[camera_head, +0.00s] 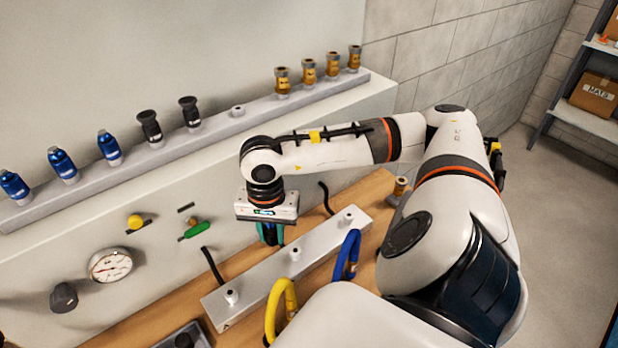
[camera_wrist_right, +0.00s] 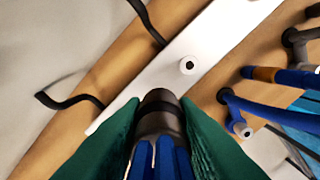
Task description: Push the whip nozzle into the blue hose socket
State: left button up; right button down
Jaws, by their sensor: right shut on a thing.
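My right gripper is shut on a nozzle (camera_wrist_right: 158,115), seen between its green fingers in the right wrist view. The nozzle has a dark round end and blue ribs nearer the camera. In the head view the right gripper (camera_head: 270,233) hangs beside the silver bar (camera_head: 265,284), and its fingers mostly hide the nozzle. A blue hose (camera_head: 348,256) loops at the right front of the bar; in the wrist view blue tubing (camera_wrist_right: 290,110) shows at right. I cannot make out the socket's opening clearly. My left gripper is not in view.
The bar carries upright pegs (camera_head: 295,254); a yellow hose (camera_head: 283,300) loops at its front. On the back rack stand blue nozzles (camera_head: 62,163), black nozzles (camera_head: 150,127) and brass ones (camera_head: 309,72), with one bare peg (camera_head: 237,110). Black bent tubes (camera_head: 212,266) rise behind the bar.

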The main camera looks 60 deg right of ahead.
jog(key=w+a+r+n, duration=0.1)
jog(key=a+n, duration=1.1)
jog(key=a, duration=0.2)
jog(key=shift+w+a+r+b, duration=0.2)
jog(key=shift+r+b, duration=0.2)
